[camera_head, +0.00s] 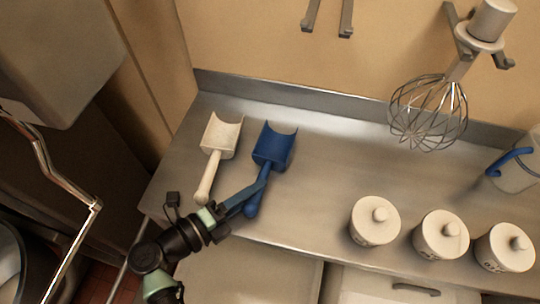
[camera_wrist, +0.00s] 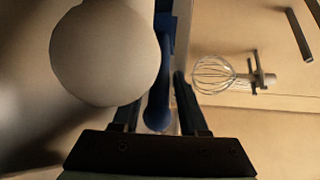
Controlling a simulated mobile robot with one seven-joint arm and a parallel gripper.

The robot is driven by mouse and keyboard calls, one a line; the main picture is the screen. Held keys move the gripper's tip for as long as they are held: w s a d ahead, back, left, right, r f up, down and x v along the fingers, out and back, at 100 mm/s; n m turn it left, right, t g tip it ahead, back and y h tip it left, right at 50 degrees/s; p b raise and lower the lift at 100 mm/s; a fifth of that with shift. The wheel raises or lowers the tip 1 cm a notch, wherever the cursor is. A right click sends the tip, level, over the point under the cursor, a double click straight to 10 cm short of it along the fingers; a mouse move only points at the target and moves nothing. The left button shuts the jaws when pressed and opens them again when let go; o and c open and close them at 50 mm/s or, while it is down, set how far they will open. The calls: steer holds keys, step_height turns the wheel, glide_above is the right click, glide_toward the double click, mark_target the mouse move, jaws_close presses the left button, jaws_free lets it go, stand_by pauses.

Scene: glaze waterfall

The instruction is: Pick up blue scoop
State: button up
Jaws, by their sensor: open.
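The blue scoop (camera_head: 273,146) lies on the steel counter, its bowl toward the back wall and its handle toward the front edge. My gripper (camera_head: 258,187) reaches in from the lower left, with its fingers at the scoop's handle. In the wrist view the blue handle (camera_wrist: 159,112) shows between the two open fingers of my gripper (camera_wrist: 157,92), its rounded end toward the palm. I see a gap beside the handle, so the fingers are not closed on it. The finger hides part of the handle in the head view.
A white scoop (camera_head: 221,137) lies close by on the left. A large pale round shape (camera_wrist: 104,50), probably its handle end, fills the wrist view's upper left. Lidded white jars (camera_head: 375,222) stand to the right. A whisk (camera_head: 428,112) hangs at the back wall.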

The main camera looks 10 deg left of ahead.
steer(key=shift+x, duration=0.9)
steer(key=shift+a, duration=0.1)
jaws_close()
steer(key=shift+r, duration=0.1)
step_height(320, 180, up, 10)
steer(key=shift+f+p, duration=0.1)
steer(key=shift+p, duration=0.4)
